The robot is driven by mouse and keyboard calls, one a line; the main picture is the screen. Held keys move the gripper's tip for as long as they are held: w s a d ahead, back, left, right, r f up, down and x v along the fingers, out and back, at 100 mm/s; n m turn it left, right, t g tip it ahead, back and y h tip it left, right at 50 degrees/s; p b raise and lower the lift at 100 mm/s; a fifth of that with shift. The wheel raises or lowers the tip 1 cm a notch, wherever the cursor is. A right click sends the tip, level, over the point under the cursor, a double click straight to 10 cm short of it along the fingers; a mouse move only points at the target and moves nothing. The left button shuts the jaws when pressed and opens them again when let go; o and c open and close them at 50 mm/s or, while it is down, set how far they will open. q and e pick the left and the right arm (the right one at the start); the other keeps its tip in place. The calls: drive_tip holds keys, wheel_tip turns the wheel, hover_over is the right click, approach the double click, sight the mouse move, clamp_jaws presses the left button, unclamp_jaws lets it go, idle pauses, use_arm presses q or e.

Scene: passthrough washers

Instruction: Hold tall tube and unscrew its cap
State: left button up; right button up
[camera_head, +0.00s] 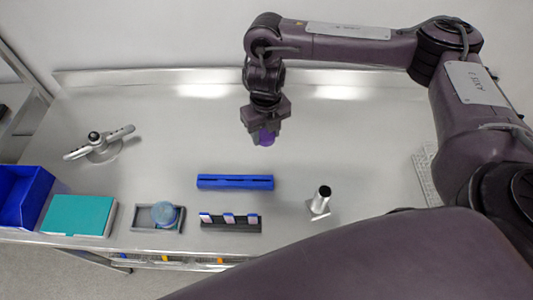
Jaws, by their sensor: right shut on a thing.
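My right gripper (264,128) points down over the back middle of the steel table. It is shut on a small purple piece (265,139), seen from above between and below the fingers. I cannot tell whether this is the cap alone or has a tube under it. A short silver cylinder with a dark top (321,197) stands on a small square base at the front right, apart from the gripper. I cannot tell if it is the tall tube. My left gripper is not in view.
A long blue rack (235,182), a black rack (230,222), a grey tray (142,225) with a round bluish item, a teal box (78,215) and a blue bin (38,195) line the front. A device with dark-tipped arms (100,148) stands at left. The back left is clear.

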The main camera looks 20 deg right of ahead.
drive_tip(key=b, duration=0.1)
hover_over(266, 160)
wheel_tip(266, 160, down, 7)
drive_tip(key=shift+r, duration=0.1)
wheel_tip(266, 160, down, 3)
drive_tip(key=shift+r+b, duration=0.2)
drive_tip(key=shift+b, duration=0.35)
drive_tip(key=shift+f, duration=0.45)
drive_tip(key=shift+f, duration=0.2)
drive_tip(key=o, duration=1.1)
